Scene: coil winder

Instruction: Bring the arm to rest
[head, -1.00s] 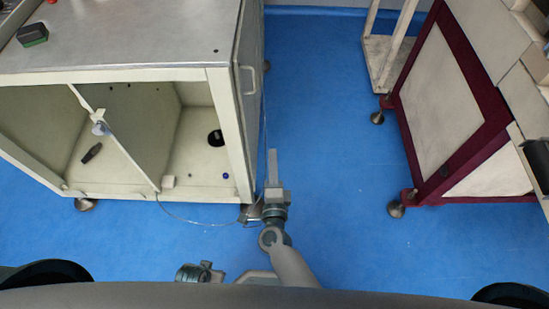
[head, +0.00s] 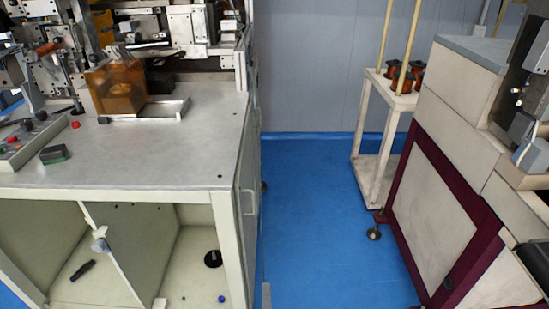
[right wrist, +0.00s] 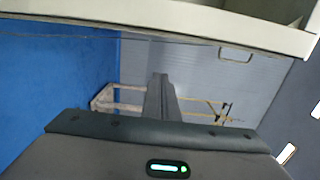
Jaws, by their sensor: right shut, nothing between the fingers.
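My right gripper (head: 266,296) shows only as a small grey tip at the bottom edge of the head view, beside the right front leg of the cream cabinet. The rest of that arm is below the picture. In the right wrist view the two dark fingers of the right gripper (right wrist: 160,88) are together, with nothing between them. My left gripper is not in view.
The cream cabinet (head: 150,182) with a grey top and open front stands at left, carrying machine parts and an amber box (head: 118,88). A maroon-framed machine (head: 432,215) stands at right. Behind is a rack (head: 370,160) with copper spools. Blue floor (head: 320,225) is clear between.

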